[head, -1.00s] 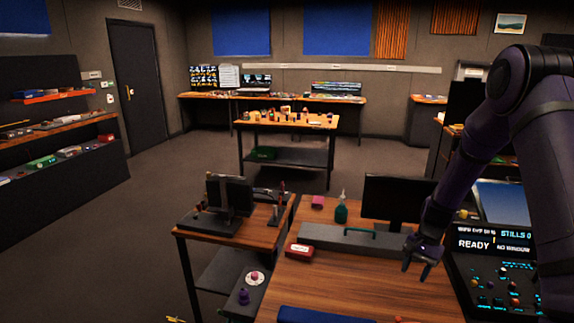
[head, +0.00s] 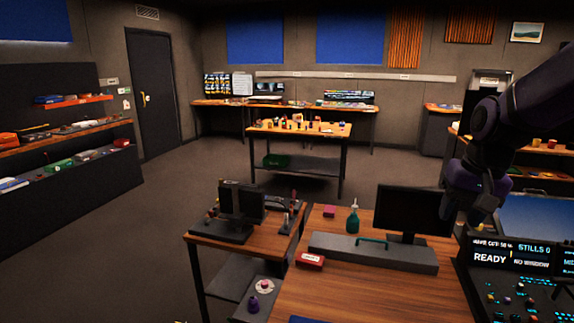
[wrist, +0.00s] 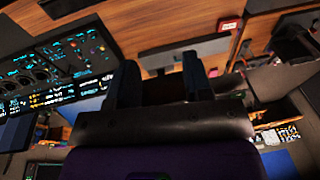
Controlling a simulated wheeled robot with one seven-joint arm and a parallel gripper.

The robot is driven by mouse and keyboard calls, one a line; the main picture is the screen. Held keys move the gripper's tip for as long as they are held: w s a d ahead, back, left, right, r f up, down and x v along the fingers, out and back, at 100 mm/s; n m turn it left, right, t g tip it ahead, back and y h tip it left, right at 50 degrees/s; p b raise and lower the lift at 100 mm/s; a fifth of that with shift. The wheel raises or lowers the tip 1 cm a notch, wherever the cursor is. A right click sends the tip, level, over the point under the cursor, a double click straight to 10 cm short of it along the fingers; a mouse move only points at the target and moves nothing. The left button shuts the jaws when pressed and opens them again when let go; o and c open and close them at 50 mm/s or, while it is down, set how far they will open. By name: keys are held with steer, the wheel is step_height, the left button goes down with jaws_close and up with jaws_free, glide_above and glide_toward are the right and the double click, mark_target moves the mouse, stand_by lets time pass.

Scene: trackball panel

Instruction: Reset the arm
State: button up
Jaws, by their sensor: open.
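My gripper (head: 476,213) is raised at the right of the head view, in front of the right edge of the black monitor (head: 412,209). My purple arm comes down to it from the upper right corner. In the wrist view, the two dark fingers of my gripper (wrist: 160,78) stand apart with nothing between them. The control panel (head: 520,285) with lit screens reading "READY" and "NO WINDOW" is at the lower right of the head view, below my gripper and apart from it. The panel (wrist: 60,75) also shows at the left of the wrist view.
The wooden desk (head: 375,290) carries a grey bar with a green handle (head: 372,250), a red box (head: 310,260) and a green bottle (head: 353,217). A side table with a small monitor (head: 242,203) stands to its left. The floor (head: 120,245) at left is clear.

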steer(key=s+a+r+n+t, duration=0.1)
steer(key=s+r, duration=0.2)
steer(key=s, duration=0.5)
steer(key=s+a+r+n+t, duration=0.1)
steer(key=s+r, duration=0.3)
steer(key=s, duration=0.5)
steer(key=shift+n+t+h, duration=0.4)
steer(key=shift+n+t, duration=0.3)
steer(key=shift+n, duration=0.1)
